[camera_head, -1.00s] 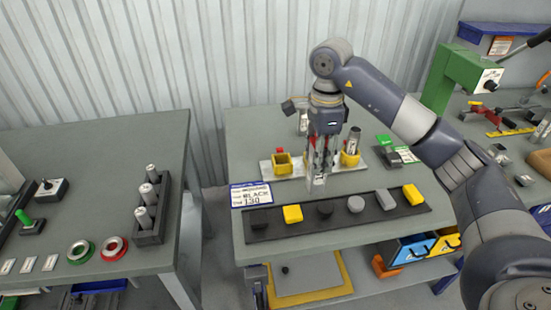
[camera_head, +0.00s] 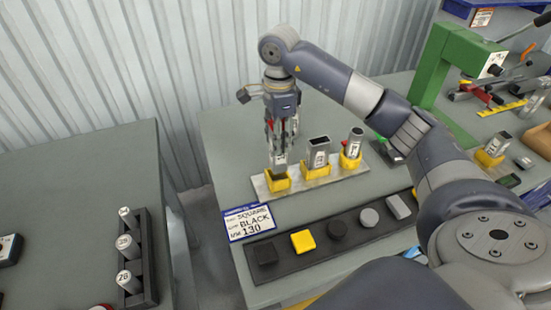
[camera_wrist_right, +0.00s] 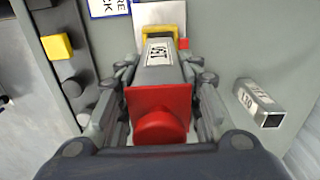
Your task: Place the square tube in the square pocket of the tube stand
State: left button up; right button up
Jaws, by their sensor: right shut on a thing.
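My right gripper (camera_head: 280,140) points down over the left yellow pocket (camera_head: 276,184) of the tube stand (camera_head: 262,190). It is shut on a grey square tube (camera_wrist_right: 158,75), upright with a label. The tube's lower end is at the pocket; I cannot tell how deep it sits. In the right wrist view a red square piece with a round knob (camera_wrist_right: 160,115) covers the tube's near end. The right pocket (camera_head: 350,162) holds a round tube (camera_head: 355,143). My left gripper is out of view.
A card (camera_head: 248,222) reading SQUARE, BLACK, 130 lies in front of the stand. Beside it is a dark strip (camera_head: 290,263) with several caps. Another labelled tube (camera_wrist_right: 258,100) shows in the right wrist view. A green press (camera_head: 440,75) stands at the right.

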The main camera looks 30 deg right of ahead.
notch_tip(320, 180, down, 7)
jog(key=p, duration=0.1)
jog(key=shift+w+r, duration=0.15)
jog(key=o, duration=0.8)
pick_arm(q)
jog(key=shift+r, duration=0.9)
pick_arm(e)
jog(key=o, duration=0.4)
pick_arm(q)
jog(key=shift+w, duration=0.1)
